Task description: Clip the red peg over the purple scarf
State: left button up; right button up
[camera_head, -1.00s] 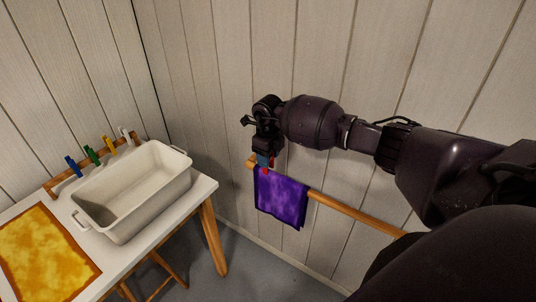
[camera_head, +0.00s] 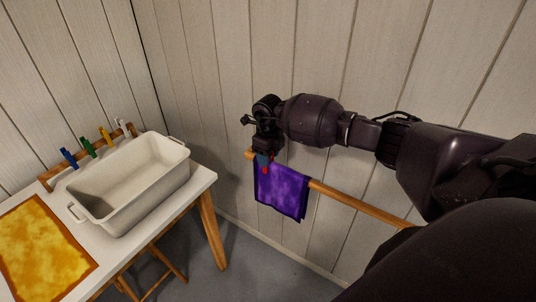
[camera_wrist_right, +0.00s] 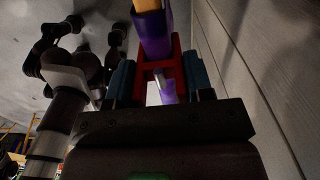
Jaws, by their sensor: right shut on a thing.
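The purple scarf (camera_head: 281,190) hangs folded over a wooden rail (camera_head: 358,204) by the wall. My right gripper (camera_head: 264,164) is at the scarf's upper left, shut on the red peg (camera_head: 266,169). In the right wrist view the red peg (camera_wrist_right: 158,66) sits between the blue fingertips of my right gripper (camera_wrist_right: 158,82). The peg's far end is at the purple scarf (camera_wrist_right: 152,35) on the rail (camera_wrist_right: 149,5). Whether the peg's legs straddle the scarf fully I cannot tell. My left gripper is not in view.
A white table (camera_head: 152,232) at the left carries a cream basin (camera_head: 160,207), an orange-yellow cloth (camera_head: 42,250) and a wooden rack (camera_head: 48,180) with blue, green, yellow and white pegs. The plank wall is close behind the rail.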

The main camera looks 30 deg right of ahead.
jog(key=shift+f, duration=0.3)
dwell(0.8)
jog(key=o, duration=1)
jog(key=shift+c, duration=0.2)
jog(key=shift+r, duration=0.1)
notch_tip(320, 180, up, 11)
